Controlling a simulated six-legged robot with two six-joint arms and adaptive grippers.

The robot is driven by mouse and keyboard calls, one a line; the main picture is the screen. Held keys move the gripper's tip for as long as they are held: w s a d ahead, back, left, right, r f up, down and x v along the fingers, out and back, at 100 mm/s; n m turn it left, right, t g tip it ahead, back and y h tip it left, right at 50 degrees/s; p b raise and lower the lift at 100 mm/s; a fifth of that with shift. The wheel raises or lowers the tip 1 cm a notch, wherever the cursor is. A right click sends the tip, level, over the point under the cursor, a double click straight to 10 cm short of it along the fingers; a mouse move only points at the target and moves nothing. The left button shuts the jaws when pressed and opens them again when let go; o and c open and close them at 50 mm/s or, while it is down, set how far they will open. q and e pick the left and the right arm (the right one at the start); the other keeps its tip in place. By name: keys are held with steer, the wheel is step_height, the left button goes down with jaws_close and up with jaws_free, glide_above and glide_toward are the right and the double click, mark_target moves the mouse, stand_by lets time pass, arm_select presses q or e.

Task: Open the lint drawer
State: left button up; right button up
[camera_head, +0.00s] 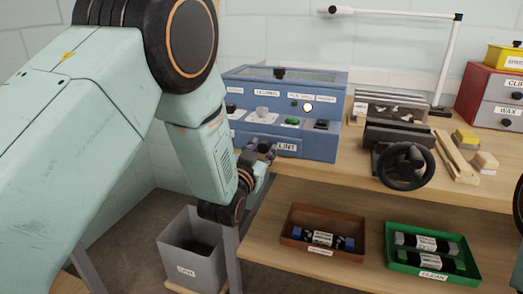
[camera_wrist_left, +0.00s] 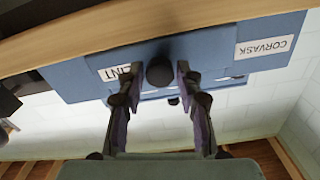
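The blue machine (camera_head: 335,90) stands on the wooden bench. The lint drawer is its low blue front, marked with a LINT label (camera_head: 287,146), and it looks flush with the machine. The label also shows upside down in the wrist view (camera_wrist_left: 114,74). The drawer's round dark knob (camera_wrist_left: 160,72) sits between the two fingers of my left gripper (camera_wrist_left: 159,68). The fingers are apart, one on each side of the knob, with a visible gap to it. In the head view my left gripper (camera_head: 262,150) is at the drawer front and partly hides it. My right gripper does not show.
A grey bin (camera_head: 190,255) stands on the floor below my left arm. A brown tray (camera_head: 300,247) and a green tray (camera_head: 400,263) lie on the lower shelf. A black handwheel (camera_head: 406,166) stands right of the machine, with wooden strips beside it.

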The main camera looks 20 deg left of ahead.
arm_select(q)
jaws_close()
stand_by(0.3)
steer(key=shift+s, duration=0.1)
